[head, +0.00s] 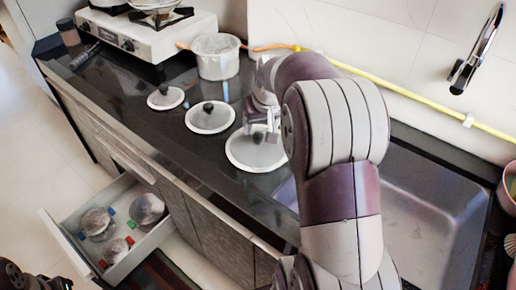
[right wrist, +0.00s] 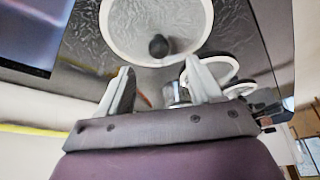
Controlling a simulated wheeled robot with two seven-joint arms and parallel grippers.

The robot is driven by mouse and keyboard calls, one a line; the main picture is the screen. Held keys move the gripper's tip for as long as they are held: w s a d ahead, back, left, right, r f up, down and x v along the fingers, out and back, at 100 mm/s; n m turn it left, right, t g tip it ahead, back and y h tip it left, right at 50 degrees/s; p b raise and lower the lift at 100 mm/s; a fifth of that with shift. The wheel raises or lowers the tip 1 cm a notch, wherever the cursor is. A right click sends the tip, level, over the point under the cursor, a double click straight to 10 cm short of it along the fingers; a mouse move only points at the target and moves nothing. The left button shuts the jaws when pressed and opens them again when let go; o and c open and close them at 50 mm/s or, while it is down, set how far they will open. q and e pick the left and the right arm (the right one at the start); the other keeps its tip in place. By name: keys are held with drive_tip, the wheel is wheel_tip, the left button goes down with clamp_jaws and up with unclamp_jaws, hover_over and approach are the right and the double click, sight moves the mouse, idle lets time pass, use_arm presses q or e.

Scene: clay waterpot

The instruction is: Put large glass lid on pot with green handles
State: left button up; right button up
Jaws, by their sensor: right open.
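The large glass lid (head: 245,158) lies flat on the dark counter, the biggest and nearest the sink of three lids. My right gripper (head: 262,132) is over it and hides part of it. In the right wrist view the jaws (right wrist: 163,80) are apart and empty, with the lid (right wrist: 125,30) and its black knob (right wrist: 158,46) beyond the fingertips. Several pots sit in the open drawer at lower left. A pot at the drawer's right (head: 147,206) shows a green handle (head: 131,224); its other handle is unclear.
A medium lid (head: 208,121) and a small lid (head: 163,101) lie further left on the counter. A white pot (head: 217,62) stands behind them beside the stove (head: 140,38). The sink (head: 425,215) is at right. The drawer (head: 160,238) sticks out below the counter edge.

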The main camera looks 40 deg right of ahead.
sight(259, 135)
drive_tip(key=x, duration=0.8)
drive_tip(key=shift+d+f+b, duration=0.1)
drive_tip(key=shift+d+b, duration=0.1)
drive_tip(key=shift+b, duration=0.2)
drive_tip(key=shift+c, duration=0.9)
clamp_jaws()
